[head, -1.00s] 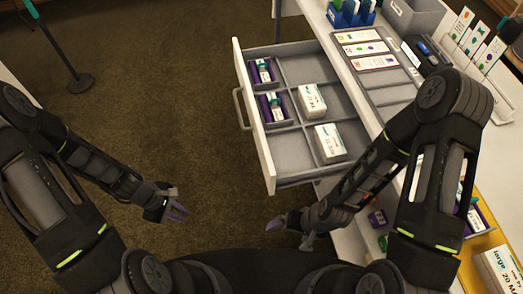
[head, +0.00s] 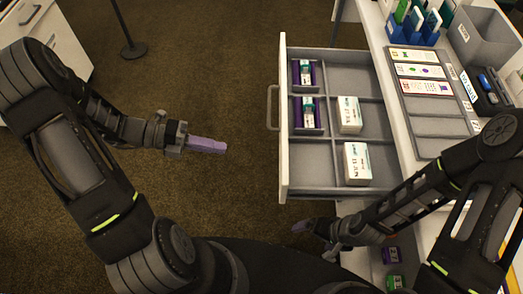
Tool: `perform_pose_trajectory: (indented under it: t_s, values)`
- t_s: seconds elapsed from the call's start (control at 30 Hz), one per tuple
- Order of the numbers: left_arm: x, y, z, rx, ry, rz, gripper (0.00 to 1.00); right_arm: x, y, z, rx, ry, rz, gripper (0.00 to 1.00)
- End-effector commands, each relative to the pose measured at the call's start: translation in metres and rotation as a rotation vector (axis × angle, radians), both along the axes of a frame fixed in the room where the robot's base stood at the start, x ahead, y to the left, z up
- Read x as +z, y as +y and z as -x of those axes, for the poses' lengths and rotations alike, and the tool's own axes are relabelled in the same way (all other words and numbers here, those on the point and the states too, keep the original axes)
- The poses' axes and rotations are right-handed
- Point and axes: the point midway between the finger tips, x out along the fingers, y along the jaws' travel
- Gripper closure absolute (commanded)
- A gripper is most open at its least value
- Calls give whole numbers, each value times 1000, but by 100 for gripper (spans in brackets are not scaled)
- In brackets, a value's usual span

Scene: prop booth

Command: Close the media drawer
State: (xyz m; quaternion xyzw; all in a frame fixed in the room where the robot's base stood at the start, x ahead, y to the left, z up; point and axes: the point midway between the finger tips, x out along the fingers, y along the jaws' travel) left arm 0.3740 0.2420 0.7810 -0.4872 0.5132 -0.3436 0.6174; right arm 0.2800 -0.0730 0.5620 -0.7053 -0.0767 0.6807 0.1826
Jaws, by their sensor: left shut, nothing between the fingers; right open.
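The media drawer (head: 284,150) stands pulled out from the white desk, with its white front and grey handle (head: 272,108) facing left. Its grey compartments hold two purple holders with small vials (head: 307,112) on the left, and two white boxes (head: 350,114) in the middle. My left gripper (head: 222,147) is shut and empty, left of the drawer front and slightly below the handle, with a gap between them. My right gripper (head: 298,226) is below the drawer's near corner, apart from it; its fingers are small and dark here.
The desk top holds a tray with picture cards (head: 421,71), blue racks (head: 415,28) and a grey bin (head: 484,40). Purple and green items (head: 392,268) sit below the desk. A white cabinet (head: 62,45) stands at upper left.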

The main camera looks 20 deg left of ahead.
Motion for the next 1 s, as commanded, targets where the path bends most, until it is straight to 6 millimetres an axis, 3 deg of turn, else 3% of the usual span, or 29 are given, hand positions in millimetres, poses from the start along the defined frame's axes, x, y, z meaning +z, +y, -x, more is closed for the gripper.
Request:
perform_pose_trajectory:
  t_s: [0.27, 0.7, 0.8, 1.0]
  values:
    - [-6, -19, -4, -3, 0, 1, 100, 1, 0, 0, 0, 0, 0, 0]
    - [-31, -96, -23, -5, 1, 1, 100, 1, 0, 0, 0, 0, 0, 0]
    - [-30, -112, -27, -4, 0, 1, 100, 3, 0, 0, 0, 0, 0, 0]
    - [-30, -129, -32, -2, -2, 0, 100, 4, 0, 0, 0, 0, 0, 0]
